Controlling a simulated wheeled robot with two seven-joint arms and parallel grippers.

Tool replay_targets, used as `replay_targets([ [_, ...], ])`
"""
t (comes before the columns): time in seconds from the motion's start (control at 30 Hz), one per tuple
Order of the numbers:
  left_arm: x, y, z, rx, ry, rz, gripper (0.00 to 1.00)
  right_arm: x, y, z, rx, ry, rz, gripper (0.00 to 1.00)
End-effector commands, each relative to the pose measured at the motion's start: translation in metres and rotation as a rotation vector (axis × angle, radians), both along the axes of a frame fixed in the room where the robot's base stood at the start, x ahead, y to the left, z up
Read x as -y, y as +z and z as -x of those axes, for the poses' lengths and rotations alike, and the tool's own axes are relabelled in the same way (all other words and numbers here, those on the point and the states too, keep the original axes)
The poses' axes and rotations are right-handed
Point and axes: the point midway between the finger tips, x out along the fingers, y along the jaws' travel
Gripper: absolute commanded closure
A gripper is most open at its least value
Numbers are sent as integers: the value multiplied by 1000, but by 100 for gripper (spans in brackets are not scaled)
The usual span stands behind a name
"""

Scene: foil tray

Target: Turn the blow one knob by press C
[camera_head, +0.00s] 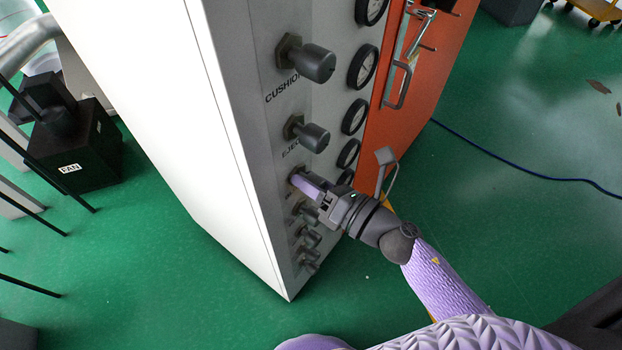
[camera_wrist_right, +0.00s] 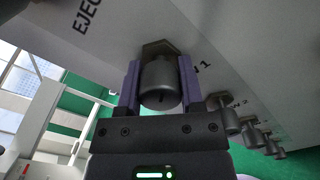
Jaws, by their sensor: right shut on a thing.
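The grey panel of the press (camera_head: 262,110) carries a column of dark knobs. My right gripper (camera_head: 308,184) is at the third large-row knob down, just below the EJECT knob (camera_head: 306,133). In the right wrist view its two purple fingers stand on either side of this dark round knob (camera_wrist_right: 160,84), shut on it. The fingers cover most of the knob in the head view. My left gripper is not in view.
Smaller knobs (camera_head: 309,236) sit close below my gripper. The CUSHION knob (camera_head: 310,62) is higher up, and gauges (camera_head: 355,116) line the panel's right side. An orange cabinet (camera_head: 420,80) with a handle stands at right. A black FAN box (camera_head: 82,150) is at left.

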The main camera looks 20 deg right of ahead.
Motion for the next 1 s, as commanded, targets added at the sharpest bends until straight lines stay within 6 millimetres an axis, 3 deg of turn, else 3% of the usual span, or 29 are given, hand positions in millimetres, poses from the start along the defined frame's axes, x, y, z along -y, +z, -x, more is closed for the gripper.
replay_targets([
  [0.3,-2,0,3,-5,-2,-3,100,0,-2,1,-4,1,2,100],
  [0.33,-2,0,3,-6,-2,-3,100,0,-2,1,-4,1,2,48],
  [0.5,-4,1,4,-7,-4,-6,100,0,-1,1,-3,1,1,16],
  [0.8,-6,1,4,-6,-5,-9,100,2,-1,3,-3,0,0,16],
  [1.0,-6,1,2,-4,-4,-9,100,24,-2,34,-7,-1,0,16],
])
